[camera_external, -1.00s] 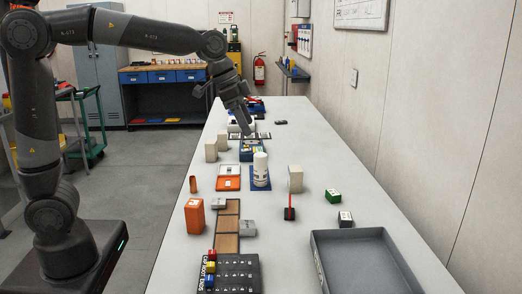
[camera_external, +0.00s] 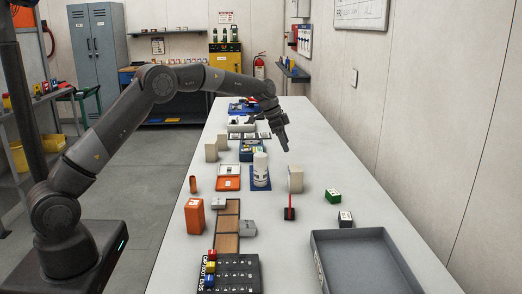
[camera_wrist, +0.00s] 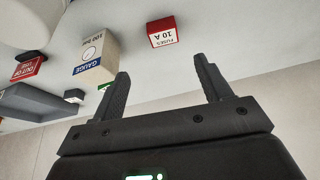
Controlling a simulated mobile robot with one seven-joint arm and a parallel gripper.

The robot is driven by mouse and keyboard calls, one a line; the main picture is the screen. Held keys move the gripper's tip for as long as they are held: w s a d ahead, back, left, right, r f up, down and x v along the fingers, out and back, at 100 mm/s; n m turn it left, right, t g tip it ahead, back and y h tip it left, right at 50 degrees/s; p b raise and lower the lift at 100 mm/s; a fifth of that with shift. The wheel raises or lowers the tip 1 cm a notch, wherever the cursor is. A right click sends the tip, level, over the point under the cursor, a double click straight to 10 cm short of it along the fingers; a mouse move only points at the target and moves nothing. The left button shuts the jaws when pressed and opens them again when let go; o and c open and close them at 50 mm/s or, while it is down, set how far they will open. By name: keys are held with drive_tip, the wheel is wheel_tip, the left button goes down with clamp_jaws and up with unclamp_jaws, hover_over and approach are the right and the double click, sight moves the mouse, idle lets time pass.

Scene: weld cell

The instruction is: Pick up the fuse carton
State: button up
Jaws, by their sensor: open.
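The fuse carton (camera_wrist: 163,32) is a small red box with a white label reading FUSES 10 A, upside down in the wrist view. It stands on the table at the upper middle, beyond the gap between my fingers and apart from them. I cannot make it out in the external view. My gripper (camera_wrist: 163,88) is open and empty. In the external view my gripper (camera_external: 284,146) points down over the far right half of the table, behind the tan gauge carton (camera_external: 296,179).
The gauge carton (camera_wrist: 96,58) stands left of the fuse carton in the wrist view. A white bottle (camera_external: 260,172), a red-and-black item (camera_external: 290,208), a green box (camera_external: 333,196) and a grey tray (camera_external: 320,268) are nearer. The wall (camera_external: 400,130) runs along the right.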

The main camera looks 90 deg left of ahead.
drive_tip(key=x, duration=0.7)
drive_tip(key=a+x, duration=0.1)
drive_tip(key=x, duration=0.3)
drive_tip(key=shift+c, duration=0.2)
drive_tip(key=c, duration=1)
